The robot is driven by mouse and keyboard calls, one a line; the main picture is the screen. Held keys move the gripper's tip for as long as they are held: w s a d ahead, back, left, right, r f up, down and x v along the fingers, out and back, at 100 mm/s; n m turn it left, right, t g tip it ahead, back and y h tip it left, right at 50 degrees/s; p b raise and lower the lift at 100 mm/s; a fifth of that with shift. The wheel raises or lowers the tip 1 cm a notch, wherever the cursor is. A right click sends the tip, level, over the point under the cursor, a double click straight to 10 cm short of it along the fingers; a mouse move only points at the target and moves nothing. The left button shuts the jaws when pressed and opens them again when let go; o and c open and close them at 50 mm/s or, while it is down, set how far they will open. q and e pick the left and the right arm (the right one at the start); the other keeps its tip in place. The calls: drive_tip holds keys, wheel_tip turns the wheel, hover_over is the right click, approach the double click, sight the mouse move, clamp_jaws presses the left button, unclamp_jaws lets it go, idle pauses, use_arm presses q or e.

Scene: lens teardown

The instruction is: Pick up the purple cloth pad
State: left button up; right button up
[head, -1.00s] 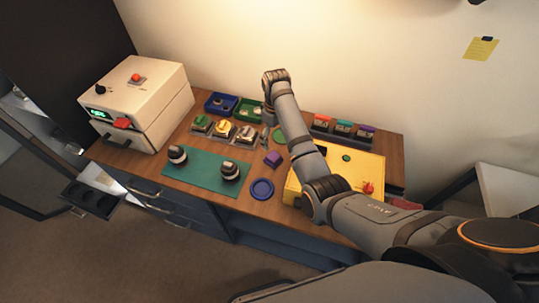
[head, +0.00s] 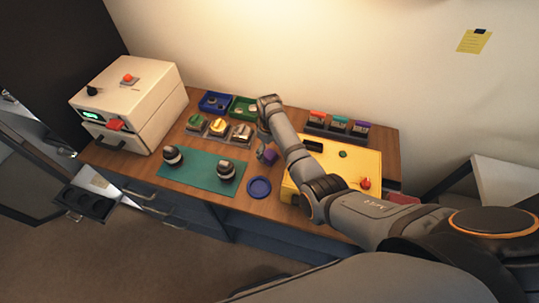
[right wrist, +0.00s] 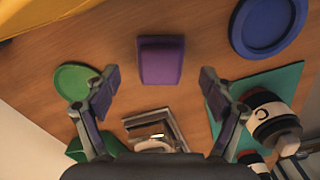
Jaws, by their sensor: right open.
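The purple cloth pad (head: 270,155) lies on the wooden table between the green mat and the yellow box, partly hidden by my right gripper in the head view. In the right wrist view the pad (right wrist: 161,62) looks like a small purple block, ahead of and between the two fingers. My right gripper (right wrist: 156,78) is open and empty, its fingertips apart on either side of the pad's line. In the head view the right gripper (head: 262,150) hangs just beside the pad. My left gripper does not show.
A blue round dish (head: 259,187) lies close in front of the pad. A green mat (head: 200,172) with two lens parts is to the left, a yellow box (head: 335,167) to the right. Small metal-framed blocks (head: 217,127) and a green disc (right wrist: 75,82) are near the gripper.

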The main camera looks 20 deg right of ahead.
drive_tip(key=shift+f, duration=1.3)
drive_tip(key=c, duration=1.2)
wheel_tip(320, 180, up, 10)
drive_tip(key=shift+f+b, duration=0.1)
drive_tip(key=shift+b, duration=0.55)
drive_tip(key=shift+c, duration=0.2)
drive_tip(key=r, duration=0.1)
wheel_tip(320, 180, up, 7)
drive_tip(key=p, duration=0.6)
hover_over(270, 154)
wheel_tip(270, 154, down, 10)
drive_tip(key=b, duration=0.8)
drive_tip(key=shift+w+f+b, duration=0.15)
drive_tip(key=shift+f+b, duration=0.05)
drive_tip(key=shift+b, duration=0.15)
wheel_tip(270, 154, up, 8)
drive_tip(key=p, duration=0.6)
wheel_tip(270, 154, down, 8)
drive_tip(key=b, duration=0.6)
drive_tip(key=shift+r, duration=0.15)
